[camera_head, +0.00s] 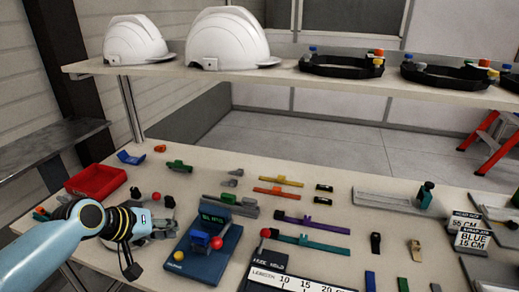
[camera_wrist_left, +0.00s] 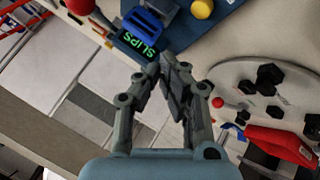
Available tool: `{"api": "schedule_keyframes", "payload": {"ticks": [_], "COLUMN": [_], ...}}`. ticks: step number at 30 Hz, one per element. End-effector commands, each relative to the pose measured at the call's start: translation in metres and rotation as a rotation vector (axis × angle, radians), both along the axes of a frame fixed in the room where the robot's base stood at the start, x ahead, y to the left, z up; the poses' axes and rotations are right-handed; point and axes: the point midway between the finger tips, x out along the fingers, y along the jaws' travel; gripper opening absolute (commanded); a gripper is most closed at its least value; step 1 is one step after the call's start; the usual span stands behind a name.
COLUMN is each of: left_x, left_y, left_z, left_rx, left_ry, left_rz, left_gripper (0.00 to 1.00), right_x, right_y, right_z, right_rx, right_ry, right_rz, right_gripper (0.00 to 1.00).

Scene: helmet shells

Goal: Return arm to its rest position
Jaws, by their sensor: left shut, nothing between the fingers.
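My left arm comes in from the left in the head view. Its left gripper (camera_head: 131,268) is over the front left of the workbench, left of the blue device marked SLIPS (camera_head: 230,240). In the left wrist view the two fingers of the gripper (camera_wrist_left: 165,65) meet at the tips, shut, with nothing between them. The blue device (camera_wrist_left: 122,45) lies just beyond the fingertips there. A grey plate with black knobs (camera_wrist_left: 236,72) is to the right of the fingers. My right gripper is not in view.
A red tray (camera_head: 96,169) stands close beside my left arm. A shelf (camera_head: 290,84) above the bench (camera_head: 300,165) carries two white helmets (camera_head: 134,38) (camera_head: 228,36) and black rings (camera_head: 342,66). Several coloured strips and tools lie across the bench. A red step stool (camera_head: 495,140) is at the right.

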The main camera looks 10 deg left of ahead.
Motion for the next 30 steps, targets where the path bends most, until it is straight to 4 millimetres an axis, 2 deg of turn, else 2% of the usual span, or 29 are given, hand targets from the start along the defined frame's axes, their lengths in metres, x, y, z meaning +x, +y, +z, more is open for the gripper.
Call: {"api": "schedule_keyframes", "payload": {"ticks": [2, 4, 7, 10, 12, 18, 28, 29, 30], "left_x": [-0.01, -0.031, -0.077, -0.122, -0.146, -0.199, -0.263, -0.265, -0.261], "left_y": [-0.009, -0.025, -0.048, -0.059, -0.061, -0.057, -0.04, -0.039, -0.038], "left_z": [0.0, 0.002, 0.01, 0.023, 0.034, 0.065, 0.112, 0.11, 0.095], "left_rx": [0.019, 0.061, 0.166, 0.275, 0.336, 0.466, 0.601, 0.607, 0.604], "left_ry": [0.011, 0.036, 0.088, 0.144, 0.175, 0.251, 0.355, 0.361, 0.366], "left_rz": [-0.032, -0.093, -0.206, -0.285, -0.316, -0.349, -0.329, -0.326, -0.327], "left_gripper": [0.0, 0.0, 0.0, 0.0, 0.0, 0.0, 0.0, 0.0, 0.0], "right_x": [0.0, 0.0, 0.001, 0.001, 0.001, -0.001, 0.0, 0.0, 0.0], "right_y": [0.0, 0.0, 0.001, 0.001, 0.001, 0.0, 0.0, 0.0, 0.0], "right_z": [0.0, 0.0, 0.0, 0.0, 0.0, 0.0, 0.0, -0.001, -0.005], "right_rx": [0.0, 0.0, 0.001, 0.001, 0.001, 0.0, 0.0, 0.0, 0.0], "right_ry": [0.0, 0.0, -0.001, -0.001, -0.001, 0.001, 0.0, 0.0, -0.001], "right_rz": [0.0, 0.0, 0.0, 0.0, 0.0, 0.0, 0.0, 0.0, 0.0], "right_gripper": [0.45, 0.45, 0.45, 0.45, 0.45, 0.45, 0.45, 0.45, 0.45]}}
